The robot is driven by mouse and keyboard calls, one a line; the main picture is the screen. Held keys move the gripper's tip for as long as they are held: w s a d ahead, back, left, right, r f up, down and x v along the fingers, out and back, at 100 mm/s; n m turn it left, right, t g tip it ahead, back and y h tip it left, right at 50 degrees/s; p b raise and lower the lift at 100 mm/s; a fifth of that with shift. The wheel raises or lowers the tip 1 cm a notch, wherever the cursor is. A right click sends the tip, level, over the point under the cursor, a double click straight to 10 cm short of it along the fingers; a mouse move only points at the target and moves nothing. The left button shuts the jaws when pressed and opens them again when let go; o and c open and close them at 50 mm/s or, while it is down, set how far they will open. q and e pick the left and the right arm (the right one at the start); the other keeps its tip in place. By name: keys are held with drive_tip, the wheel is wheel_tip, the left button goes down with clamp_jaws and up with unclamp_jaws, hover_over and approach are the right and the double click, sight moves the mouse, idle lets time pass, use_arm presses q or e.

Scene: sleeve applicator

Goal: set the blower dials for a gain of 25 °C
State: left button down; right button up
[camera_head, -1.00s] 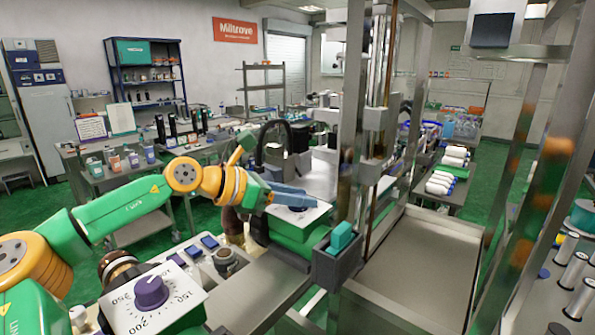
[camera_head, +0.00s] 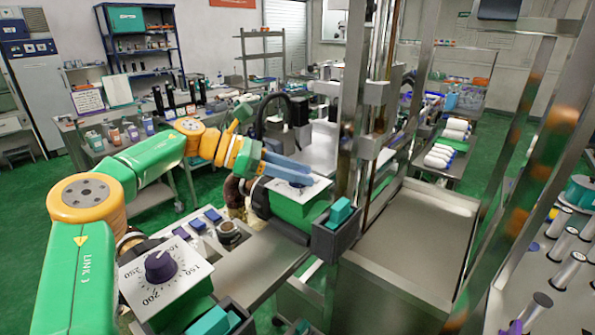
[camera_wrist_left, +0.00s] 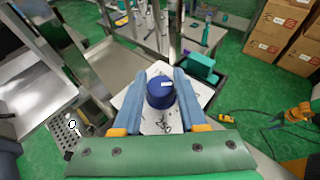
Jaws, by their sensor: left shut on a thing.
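The near blower dial (camera_head: 160,266) is a dark purple knob on a white plate (camera_head: 137,291) with printed numbers including 150, 200 and 250. A small pale mark shows on its top; its exact reading is too small to tell. The far blower (camera_head: 300,208) has a green body and a tilted white face. My left gripper (camera_head: 296,171) is at this far face, its blue fingers largely covering the dial. In the wrist view, the far dial (camera_wrist_left: 160,92) is a dark blue knob between the two fingers, which are shut on it. My right gripper is not in view.
A dark grey box with a teal block (camera_head: 339,212) stands beside the far blower. A metal frame with upright posts (camera_head: 352,110) rises right of it, next to a bare metal tray (camera_head: 415,235). Small blue-topped pieces (camera_head: 197,225) and a round dark fitting (camera_head: 228,232) lie between the blowers.

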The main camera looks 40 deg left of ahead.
use_arm(q)
drive_tip(key=shift+f, duration=0.15)
drive_tip(key=shift+c, duration=2.2)
unclamp_jaws()
drive_tip(key=b+v, duration=0.1)
drive_tip(key=v, duration=0.6)
